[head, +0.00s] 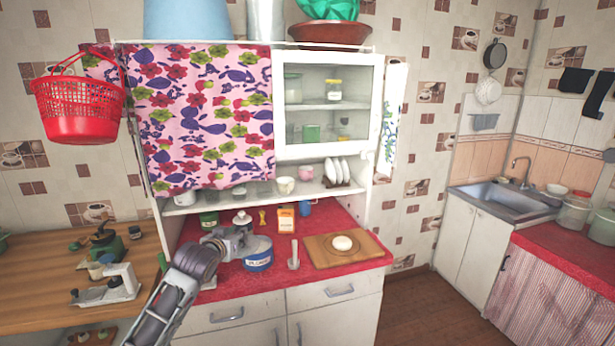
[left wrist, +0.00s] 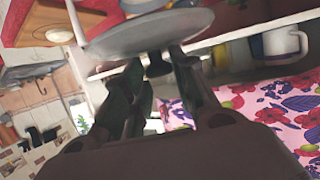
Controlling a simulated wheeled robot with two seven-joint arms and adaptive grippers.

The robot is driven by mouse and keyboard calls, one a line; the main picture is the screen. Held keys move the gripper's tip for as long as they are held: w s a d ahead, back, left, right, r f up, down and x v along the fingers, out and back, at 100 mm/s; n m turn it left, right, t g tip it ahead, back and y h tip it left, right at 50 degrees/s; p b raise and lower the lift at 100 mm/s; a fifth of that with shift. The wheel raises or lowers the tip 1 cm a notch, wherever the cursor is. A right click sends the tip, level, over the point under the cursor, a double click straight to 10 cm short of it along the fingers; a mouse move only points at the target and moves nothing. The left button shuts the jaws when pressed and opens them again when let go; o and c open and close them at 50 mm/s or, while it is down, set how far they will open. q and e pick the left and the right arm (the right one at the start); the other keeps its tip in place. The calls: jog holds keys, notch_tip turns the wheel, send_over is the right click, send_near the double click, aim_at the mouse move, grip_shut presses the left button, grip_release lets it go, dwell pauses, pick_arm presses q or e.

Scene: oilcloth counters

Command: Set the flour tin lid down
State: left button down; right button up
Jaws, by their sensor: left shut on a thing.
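My left gripper (head: 236,238) reaches in from the left over the red counter, beside the round blue tin (head: 258,256). In the left wrist view, the gripper (left wrist: 157,68) is shut on the dark knob of the flour tin lid (left wrist: 150,30), a grey round disc. The lid is held out at the fingertips, with the red counter beyond it. In the head view I cannot clearly tell the lid from the tin's grey top. My right gripper is not in view.
A wooden board (head: 318,256) with a pale round thing (head: 342,243) lies right of the tin. A pale upright utensil (head: 294,254) stands between them. An orange-white box (head: 286,219) and blue mug (head: 305,207) stand behind. Bare red cloth shows at the front edge.

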pick_arm(q)
jog(key=shift+w+r, duration=0.3)
jog(key=shift+w+a+r, duration=0.1)
jog(key=shift+r, duration=0.25)
jog(key=shift+s+r+n+y, duration=0.55)
jog(key=shift+s+r, duration=2.3)
jog(key=shift+r, duration=1.3)
jog(key=s+f, duration=0.6)
jog(key=f, duration=0.7)
jog(key=s+f, duration=0.7)
jog(key=f, duration=0.5)
jog(key=shift+f, duration=0.35)
jog(key=shift+w, duration=0.1)
